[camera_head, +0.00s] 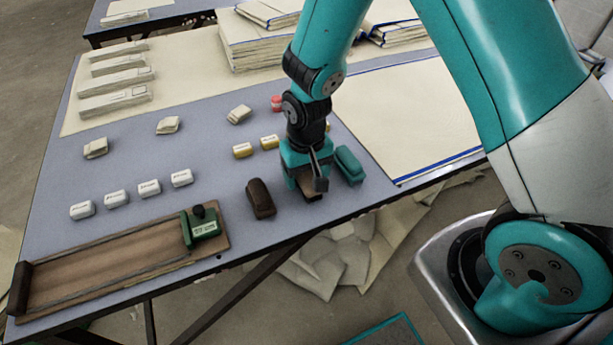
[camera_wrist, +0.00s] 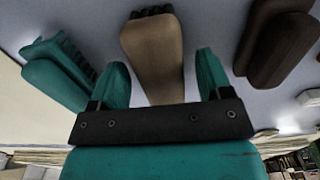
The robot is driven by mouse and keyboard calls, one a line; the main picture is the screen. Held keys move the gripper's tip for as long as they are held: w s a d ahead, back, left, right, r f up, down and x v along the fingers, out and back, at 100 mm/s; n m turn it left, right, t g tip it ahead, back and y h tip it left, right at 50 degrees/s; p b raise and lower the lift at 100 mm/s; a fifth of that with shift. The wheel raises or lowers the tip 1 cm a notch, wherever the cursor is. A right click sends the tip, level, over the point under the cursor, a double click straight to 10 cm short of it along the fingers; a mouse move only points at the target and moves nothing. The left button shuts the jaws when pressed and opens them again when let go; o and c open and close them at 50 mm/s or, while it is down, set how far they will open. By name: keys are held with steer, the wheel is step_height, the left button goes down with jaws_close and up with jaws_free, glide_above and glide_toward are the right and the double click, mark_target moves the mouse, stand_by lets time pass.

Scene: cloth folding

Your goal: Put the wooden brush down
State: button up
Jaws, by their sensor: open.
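The wooden brush (camera_wrist: 152,52) is light brown and has dark bristles at its far end. In the wrist view it lies between the two teal fingers of my gripper (camera_wrist: 163,72), with a gap on each side. In the head view my gripper (camera_head: 309,172) is low over the front edge of the table, and a brown part of the wooden brush (camera_head: 311,193) shows beneath it. The jaws are open and do not grip the brush. The brush appears to rest on the blue-grey table (camera_head: 150,215); my gripper hides most of it in the head view.
A dark brown brush (camera_head: 261,198) stands left of my gripper and a teal brush (camera_head: 349,165) right of it, both close. A wooden board with a green clamp (camera_head: 204,226) lies at the front left. White blocks (camera_head: 148,188), yellow blocks (camera_head: 243,150) and cloth stacks (camera_head: 250,42) lie farther back.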

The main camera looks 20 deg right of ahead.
step_height(320, 180, up, 10)
steer(key=shift+f+p, duration=0.1)
steer(key=shift+p, duration=0.25)
step_height(320, 180, up, 6)
steer(key=f+n+y, duration=0.1)
glide_above(306, 173)
steer(key=s+a, duration=0.1)
steer(key=s, duration=0.2)
steer(key=s+a+r+n+y, duration=0.1)
steer(key=s+r+n, duration=0.2)
steer(key=s+r, duration=0.2)
steer(key=s+a+r+n+y, duration=0.2)
steer(key=s+r, duration=0.4)
steer(key=s, duration=0.4)
steer(key=shift+s+a+n, duration=0.25)
steer(key=shift+n, duration=0.35)
